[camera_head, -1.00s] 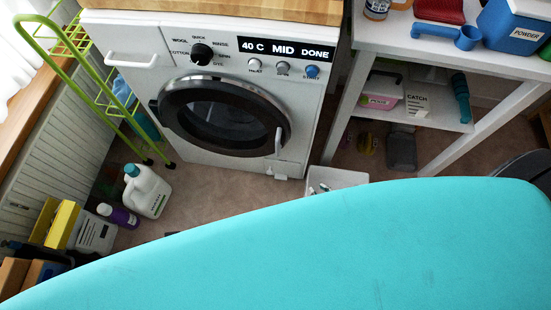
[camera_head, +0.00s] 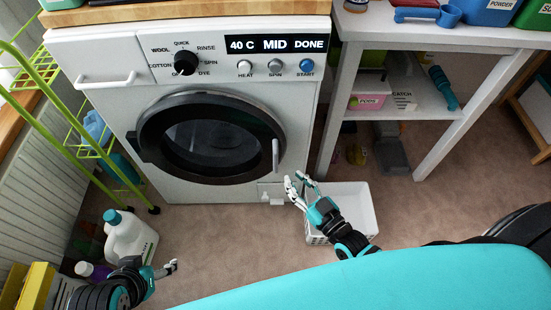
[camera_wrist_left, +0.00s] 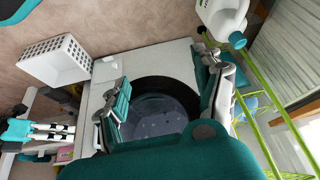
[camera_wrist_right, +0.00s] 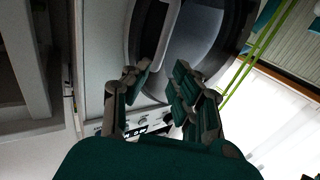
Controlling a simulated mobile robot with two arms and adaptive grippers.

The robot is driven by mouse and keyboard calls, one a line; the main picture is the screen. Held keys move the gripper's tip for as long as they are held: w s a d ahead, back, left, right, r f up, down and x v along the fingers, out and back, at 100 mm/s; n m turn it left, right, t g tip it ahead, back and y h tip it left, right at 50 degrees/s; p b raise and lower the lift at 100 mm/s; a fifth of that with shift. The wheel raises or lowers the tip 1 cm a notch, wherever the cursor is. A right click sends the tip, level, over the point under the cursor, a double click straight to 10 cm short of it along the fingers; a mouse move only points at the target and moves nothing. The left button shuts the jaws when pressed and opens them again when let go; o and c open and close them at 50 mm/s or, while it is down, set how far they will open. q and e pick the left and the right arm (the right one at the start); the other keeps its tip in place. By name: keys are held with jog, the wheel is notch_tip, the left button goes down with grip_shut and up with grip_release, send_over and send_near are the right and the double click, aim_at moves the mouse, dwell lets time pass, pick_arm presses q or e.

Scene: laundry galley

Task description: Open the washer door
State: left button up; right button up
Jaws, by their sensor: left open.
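The white washer (camera_head: 100,120) stands at the back, its display reading "40 C MID DONE". Its round dark-rimmed door (camera_head: 150,150) is shut and also shows in the left wrist view (camera_wrist_left: 160,88). The door's white vertical handle (camera_head: 276,155) is on its right side; it also shows in the right wrist view (camera_wrist_right: 166,35). My right gripper (camera_head: 299,181) is open and empty, just below and right of the handle, apart from it in the picture. My left gripper (camera_head: 171,266) is open and empty, low before the washer, beside the white jug.
A white basket (camera_head: 352,200) lies on the floor behind my right gripper. A white jug (camera_head: 130,240) and a green rack (camera_head: 75,125) are at left. A white shelf table (camera_head: 440,130) stands right. A turquoise board (camera_head: 420,285) fills the front.

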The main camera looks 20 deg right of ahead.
aim_at(277, 160)
jog(key=b+x, duration=0.1)
jog(key=x, duration=0.8)
jog(key=shift+f+b, duration=0.15)
jog(key=shift+b, duration=0.15)
jog(key=shift+w+a, duration=0.1)
jog(key=shift+w, duration=0.3)
pick_arm(q)
jog(key=w+d+r+t+h, duration=0.1)
jog(key=w+d+r+t, duration=0.2)
jog(key=w, duration=0.5)
jog(key=shift+r+t, duration=0.9)
jog(key=shift+t, duration=0.3)
jog(key=shift+w, duration=0.1)
pick_arm(e)
grip_shut()
pick_arm(q)
jog(key=shift+a, duration=0.1)
